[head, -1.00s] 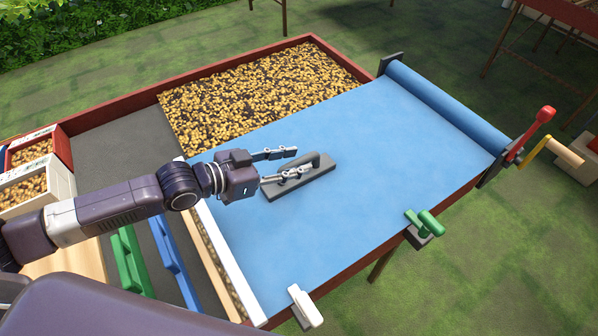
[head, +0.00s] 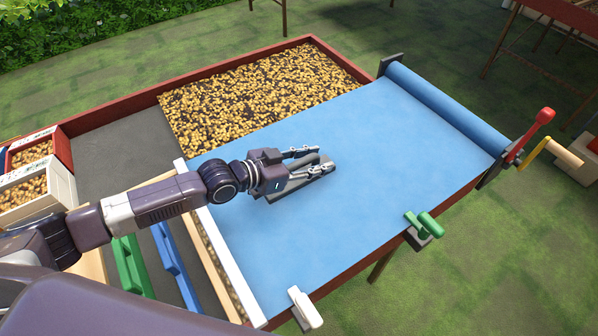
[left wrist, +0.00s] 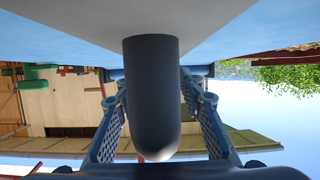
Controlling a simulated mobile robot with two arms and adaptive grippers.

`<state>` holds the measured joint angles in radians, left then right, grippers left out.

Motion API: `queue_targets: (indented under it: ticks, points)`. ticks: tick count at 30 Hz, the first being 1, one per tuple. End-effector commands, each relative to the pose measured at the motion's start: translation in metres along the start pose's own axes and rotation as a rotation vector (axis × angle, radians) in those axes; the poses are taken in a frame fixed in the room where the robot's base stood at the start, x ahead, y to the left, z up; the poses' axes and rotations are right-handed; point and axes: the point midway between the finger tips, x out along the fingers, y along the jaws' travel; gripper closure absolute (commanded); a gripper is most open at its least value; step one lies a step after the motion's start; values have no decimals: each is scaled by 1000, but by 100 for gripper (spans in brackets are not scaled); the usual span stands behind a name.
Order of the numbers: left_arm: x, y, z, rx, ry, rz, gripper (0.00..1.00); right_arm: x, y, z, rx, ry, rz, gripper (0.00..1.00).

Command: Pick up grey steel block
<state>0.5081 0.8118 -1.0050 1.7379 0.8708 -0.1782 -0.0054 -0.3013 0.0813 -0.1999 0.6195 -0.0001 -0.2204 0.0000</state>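The grey steel block (head: 284,193) lies on the blue sheet (head: 380,170), a flat base with a raised bar handle on top. My left gripper (head: 317,160) is low over it and covers much of it. In the left wrist view the dark rounded handle (left wrist: 152,95) stands between the two fingers of my left gripper (left wrist: 155,120). Gaps show on both sides of the handle, so the fingers are open around it and not closed on it. The pale grey underside or base (left wrist: 150,22) fills the top of that view. My right gripper is not in view.
Yellow beans (head: 260,95) lie in the red-framed tray at the back. A blue roll (head: 445,105) with a red crank (head: 541,118) is at the right. A green clamp (head: 424,226) and a white clamp (head: 304,307) sit on the near edge. The sheet right of the block is clear.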

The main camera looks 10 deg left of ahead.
Motion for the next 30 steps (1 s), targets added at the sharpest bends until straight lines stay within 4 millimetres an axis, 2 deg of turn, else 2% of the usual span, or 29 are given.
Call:
queue_targets:
  ticks: [8,15,18,30]
  points:
    - [2,0,0,0,0,0,65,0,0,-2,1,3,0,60]
    - [2,0,0,0,0,0,92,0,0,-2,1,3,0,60]
    - [2,0,0,0,0,0,100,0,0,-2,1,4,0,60]
    - [2,0,-4,1,7,0,100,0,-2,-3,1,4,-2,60]
